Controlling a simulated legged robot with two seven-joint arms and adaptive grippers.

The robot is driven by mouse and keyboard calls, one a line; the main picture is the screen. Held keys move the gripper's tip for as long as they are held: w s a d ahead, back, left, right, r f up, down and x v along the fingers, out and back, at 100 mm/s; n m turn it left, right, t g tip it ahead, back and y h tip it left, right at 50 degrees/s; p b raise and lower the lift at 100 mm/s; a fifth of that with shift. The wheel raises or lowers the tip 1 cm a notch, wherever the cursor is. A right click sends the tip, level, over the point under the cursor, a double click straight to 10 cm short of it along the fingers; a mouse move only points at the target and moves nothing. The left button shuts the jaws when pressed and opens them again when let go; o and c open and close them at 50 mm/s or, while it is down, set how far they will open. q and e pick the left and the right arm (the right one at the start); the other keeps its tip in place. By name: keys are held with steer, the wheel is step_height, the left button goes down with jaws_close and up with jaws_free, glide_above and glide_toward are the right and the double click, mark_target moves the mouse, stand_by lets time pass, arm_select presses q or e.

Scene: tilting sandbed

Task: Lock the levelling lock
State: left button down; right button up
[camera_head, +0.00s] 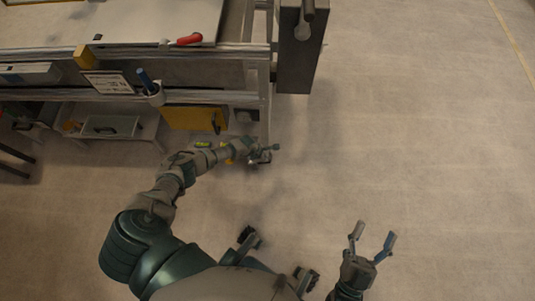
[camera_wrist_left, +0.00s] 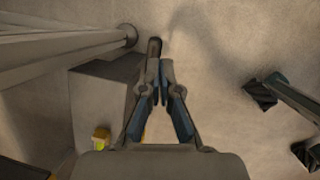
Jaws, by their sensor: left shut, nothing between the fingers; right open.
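No part is clearly marked as the levelling lock, so I cannot tell which one it is. My left gripper (camera_head: 264,152) is low beside the foot of the bench frame's right leg. In the left wrist view the left gripper (camera_wrist_left: 159,92) is shut and empty, its fingers together. A dark rounded rod end (camera_wrist_left: 155,47) shows just beyond the fingertips; I cannot tell whether they touch. A grey box (camera_wrist_left: 100,90) with a small yellow-green part (camera_wrist_left: 101,136) lies to the left of the fingers. My right gripper (camera_head: 372,240) is open and empty over bare floor.
The bench frame (camera_head: 225,97) fills the upper left, with a red handle (camera_head: 190,39) on top. A blue-handled tool (camera_head: 148,82) stands in a holder on its front. A dark upright panel (camera_head: 297,65) is at its right end. The floor (camera_head: 430,130) to the right is clear.

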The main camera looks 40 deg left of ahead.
arm_select(q)
steer(key=d+r+p, duration=0.3)
steer(key=r, duration=0.4)
steer(key=shift+w+p, duration=0.3)
steer(key=shift+w, duration=0.05)
arm_select(e)
step_height(320, 180, down, 10)
steer(key=w+g+h, duration=0.1)
steer(key=g, duration=0.7)
steer(key=shift+w+d+r+n+h, duration=0.2)
steer(key=shift+w+r+n+h, duration=0.1)
steer(key=shift+w+n, duration=0.1)
arm_select(q)
steer(key=shift+f, duration=0.1)
